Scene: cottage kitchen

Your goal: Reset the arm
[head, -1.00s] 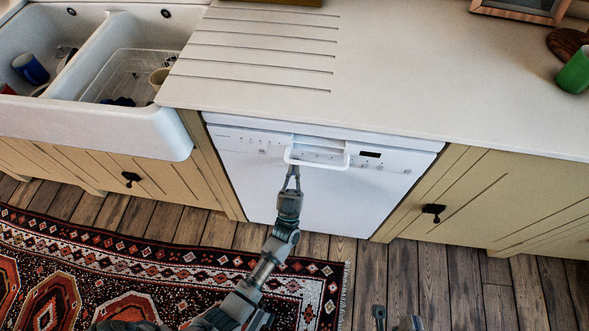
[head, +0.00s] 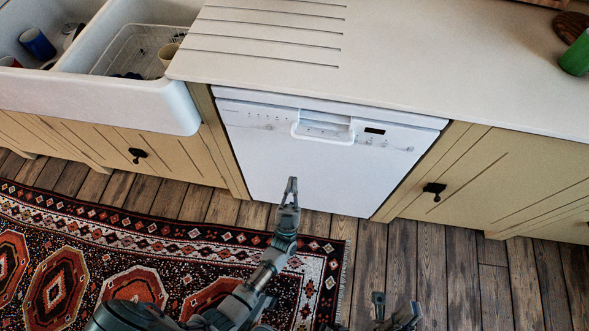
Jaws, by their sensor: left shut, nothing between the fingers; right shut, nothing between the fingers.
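My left gripper (head: 291,183) is in front of the white dishwasher (head: 280,172), below its handle (head: 323,137) and apart from it. Its fingers are shut and empty. The dishwasher door looks closed, flush under the worktop. Part of my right gripper (head: 394,314) shows at the bottom edge, above the wooden floor. It is shut and holds nothing; the rest of that arm is out of the picture.
A white double sink (head: 150,108) with cups is at the upper left. A pale worktop (head: 450,60) runs above, with a green cup (head: 577,55) at the right. Cabinets with black knobs flank the dishwasher. A patterned rug (head: 170,260) covers the floor at left.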

